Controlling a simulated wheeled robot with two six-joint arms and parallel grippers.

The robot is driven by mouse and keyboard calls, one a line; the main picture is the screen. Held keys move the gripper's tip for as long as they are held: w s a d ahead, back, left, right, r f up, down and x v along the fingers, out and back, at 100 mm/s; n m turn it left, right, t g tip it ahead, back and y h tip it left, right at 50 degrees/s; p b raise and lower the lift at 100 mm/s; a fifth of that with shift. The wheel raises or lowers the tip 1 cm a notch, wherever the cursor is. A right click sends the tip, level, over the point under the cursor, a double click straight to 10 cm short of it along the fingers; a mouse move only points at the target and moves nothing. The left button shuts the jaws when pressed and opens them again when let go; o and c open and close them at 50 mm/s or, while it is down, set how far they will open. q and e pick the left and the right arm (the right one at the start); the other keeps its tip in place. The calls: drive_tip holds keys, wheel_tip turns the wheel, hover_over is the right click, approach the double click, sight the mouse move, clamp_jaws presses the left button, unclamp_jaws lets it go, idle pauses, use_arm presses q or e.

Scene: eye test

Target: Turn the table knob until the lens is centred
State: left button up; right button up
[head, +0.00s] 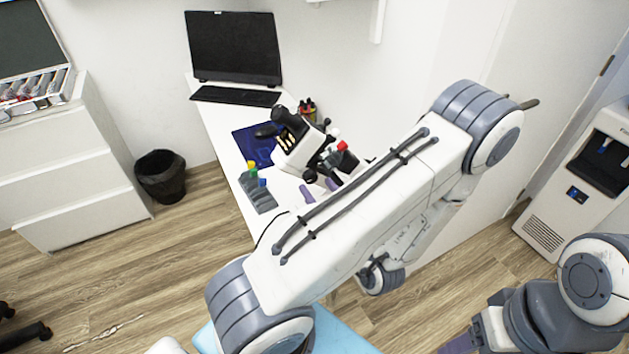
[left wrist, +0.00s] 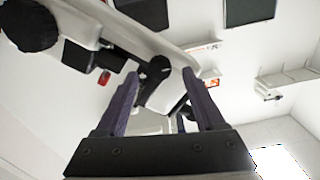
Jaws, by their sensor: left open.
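A white eye-test instrument (head: 291,155) with black parts and red caps stands on the white desk. In the left wrist view its white body (left wrist: 100,25) crosses the upper left, with a large black round part (left wrist: 30,25). My left gripper (head: 319,188) is open beside the instrument's lower front. Its purple fingers also show in the left wrist view (left wrist: 160,75), with a dark jointed part of the instrument behind or between them; contact is unclear. I cannot tell which part is the table knob or the lens. My right gripper (head: 460,344) is partly cut off at the bottom edge.
A monitor (head: 233,46) and keyboard (head: 236,96) are at the desk's far end. A grey rack (head: 258,193) with coloured caps lies near the desk's left edge. A black bin (head: 161,177) and white drawers (head: 70,185) stand left. A water dispenser (head: 590,185) stands right.

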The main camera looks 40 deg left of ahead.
sight(310, 176)
use_arm(q)
drive_tip(key=shift+x, duration=1.45)
clamp_jaws()
drive_tip(key=shift+r+m+p, duration=0.1)
drive_tip(key=shift+m+p, duration=0.4)
drive_tip(key=shift+m, duration=0.5)
unclamp_jaws()
drive_tip(key=shift+d, duration=0.1)
